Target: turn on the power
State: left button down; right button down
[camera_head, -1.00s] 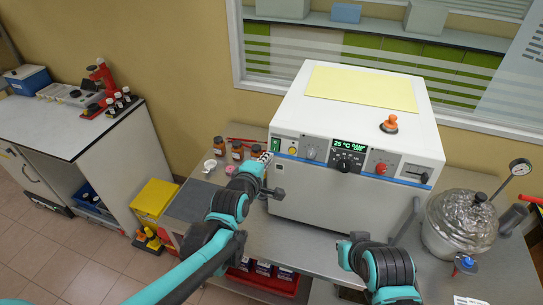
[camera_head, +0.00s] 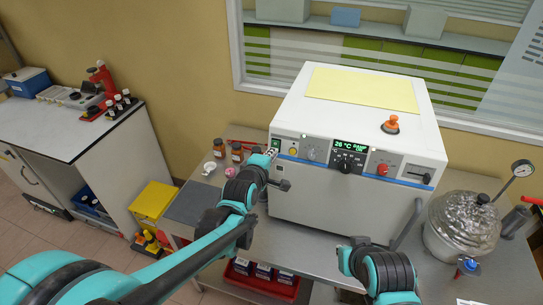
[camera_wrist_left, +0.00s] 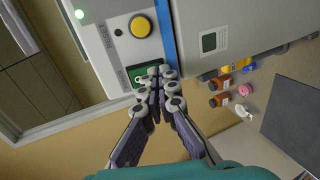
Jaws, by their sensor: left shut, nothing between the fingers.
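The white box-shaped machine (camera_head: 350,203) stands on the grey bench. At the left end of its front panel is a green power switch (camera_head: 276,143), beside a round yellow button (camera_head: 292,152). My left gripper (camera_head: 271,153) is at that switch, fingers shut and empty. In the left wrist view, the closed fingertips (camera_wrist_left: 160,76) overlap the lower part of the green switch (camera_wrist_left: 140,71), below the yellow button (camera_wrist_left: 140,27). Whether they touch it I cannot tell. The machine's display (camera_head: 350,146) is lit and reads about 26 °C.
Brown bottles (camera_head: 237,152) and a pink item (camera_head: 230,172) stand left of the machine. A glass vessel (camera_head: 461,228) with a gauge (camera_head: 522,168) stands at the right. An orange-knobbed item (camera_head: 390,124) is on the machine's top. A red tray (camera_head: 262,283) is below the bench.

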pick_arm(q)
jog(key=shift+w+r, duration=0.1)
jog(key=shift+r, duration=0.1)
pick_arm(e)
jog(key=shift+r, duration=0.15)
pick_arm(q)
jog(key=shift+r+p, duration=0.65)
jog(key=shift+r, duration=0.05)
pick_arm(e)
jog(key=shift+r, duration=0.5)
pick_arm(q)
jog(key=shift+f, duration=0.1)
